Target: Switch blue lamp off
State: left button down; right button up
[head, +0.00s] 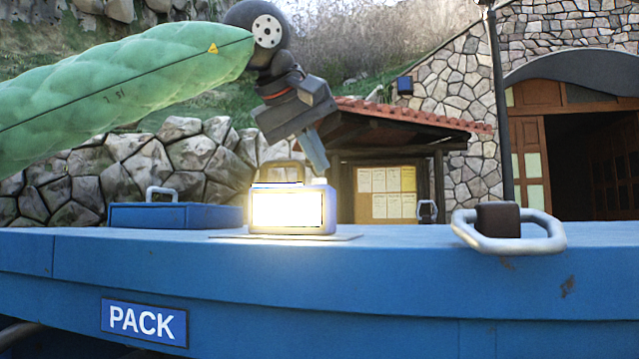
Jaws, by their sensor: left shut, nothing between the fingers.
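The blue lamp (330,212) stands upright on a thin flat plate (345,238) on the blue surface, near the middle of the head view. Its front panel glows bright white, so it is lit. It has a brown handle on top and a pale round part at its top right. My left gripper (319,168) points down just above that pale part, its fingers shut and empty. I cannot tell whether the fingertips touch the lamp. My right gripper is not in view.
A blue case (175,215) with a pale handle lies left of the lamp. At the right, a white metal ring (510,245) surrounds a dark brown block (498,220). A "PACK" sign (144,321) is on the front face. The surface between lamp and ring is clear.

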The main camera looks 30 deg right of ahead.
pick_arm(q)
jog(key=shift+f+b, duration=0.3)
jog(key=shift+f, duration=0.2)
dwell(0.5)
jog(key=shift+r+p, duration=0.7)
jog(key=shift+r, duration=0.25)
notch_tip(320, 180, up, 6)
jog(key=p, duration=0.4)
dwell(0.4)
dwell(0.4)
